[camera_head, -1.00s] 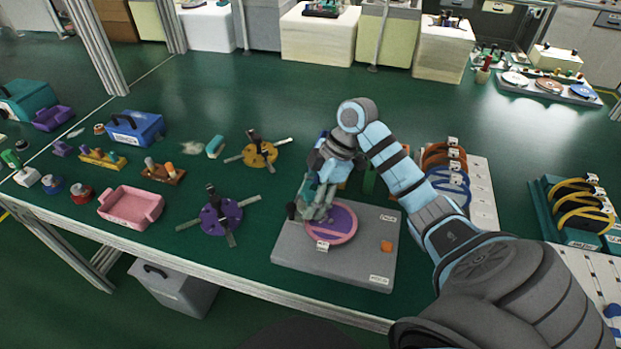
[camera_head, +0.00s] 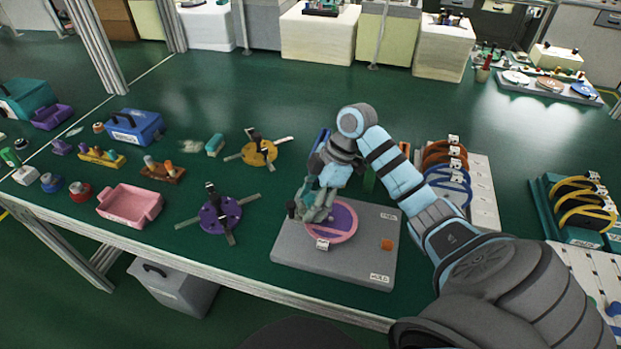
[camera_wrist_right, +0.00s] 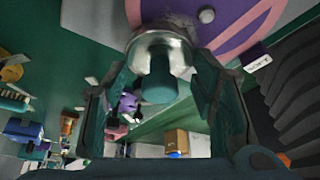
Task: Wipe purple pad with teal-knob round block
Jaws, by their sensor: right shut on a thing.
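The purple pad (camera_head: 343,219) is a round face with a pink rim, on a grey base plate (camera_head: 300,255) at the front of the green bench. My right gripper (camera_head: 312,212) is low over the pad's left side and hides part of it. In the right wrist view, my right gripper (camera_wrist_right: 165,105) is shut on the teal-knob round block (camera_wrist_right: 158,84), with the knob between the fingers. The block's pale round body is by the purple pad (camera_wrist_right: 212,28); I cannot tell whether they touch. My left gripper is not in view.
A purple disc fixture (camera_head: 218,216) with metal arms and a pink tray (camera_head: 130,205) stand to the left. A yellow disc fixture (camera_head: 260,152) is behind. A rack of orange and blue rings (camera_head: 482,195) stands right of my arm. Bare green bench lies behind.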

